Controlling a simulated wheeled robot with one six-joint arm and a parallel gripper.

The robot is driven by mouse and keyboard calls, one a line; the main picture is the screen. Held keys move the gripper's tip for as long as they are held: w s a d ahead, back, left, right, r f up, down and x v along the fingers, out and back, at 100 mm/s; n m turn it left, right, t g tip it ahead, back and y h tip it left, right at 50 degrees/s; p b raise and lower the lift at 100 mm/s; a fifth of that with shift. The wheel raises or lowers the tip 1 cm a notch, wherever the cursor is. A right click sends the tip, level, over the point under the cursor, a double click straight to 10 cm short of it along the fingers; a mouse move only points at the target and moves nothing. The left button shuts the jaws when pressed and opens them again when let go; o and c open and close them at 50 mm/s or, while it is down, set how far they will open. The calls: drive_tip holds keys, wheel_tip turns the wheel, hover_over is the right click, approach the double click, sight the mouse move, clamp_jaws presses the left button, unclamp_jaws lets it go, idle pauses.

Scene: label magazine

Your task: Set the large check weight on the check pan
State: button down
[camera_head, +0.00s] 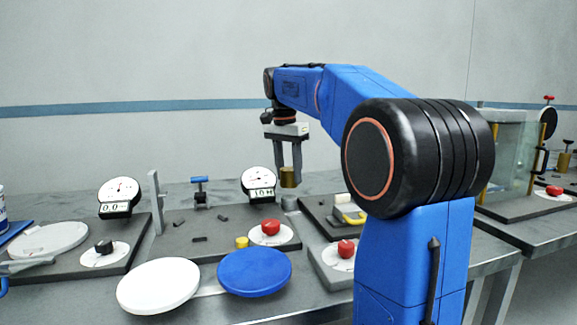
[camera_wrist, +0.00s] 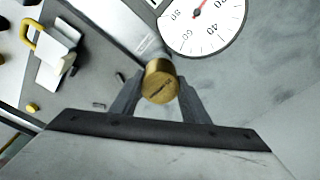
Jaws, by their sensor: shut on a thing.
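The large check weight is a brass cylinder (camera_head: 289,176), held upright between the fingertips of my gripper (camera_head: 288,170), above the back of the bench in the head view. In the wrist view the round brass end of the weight (camera_wrist: 161,83) shows between the two fingers (camera_wrist: 160,96). The frames do not label a check pan. Round pan-like discs are a white one (camera_head: 158,286) and a blue one (camera_head: 254,272) at the front, and a pale grey one (camera_head: 48,240) at the left. None has a weight on it.
Two dial gauges stand behind, one left (camera_head: 120,197) and one near my gripper (camera_head: 258,184). A red knob (camera_head: 270,227), a black knob (camera_head: 103,247), a small yellow cylinder (camera_head: 242,242) and a grey post (camera_head: 156,203) stand on the plates.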

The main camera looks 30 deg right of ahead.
sight(289, 182)
drive_tip(key=shift+f, duration=1.65)
drive_tip(key=shift+f, duration=0.15)
drive_tip(key=c, duration=1)
unclamp_jaws()
drive_tip(key=r, duration=0.4)
drive_tip(key=a+r, duration=0.1)
drive_tip(key=r, duration=0.7)
drive_tip(key=shift+s+a, duration=0.15)
drive_tip(key=shift+s, duration=0.1)
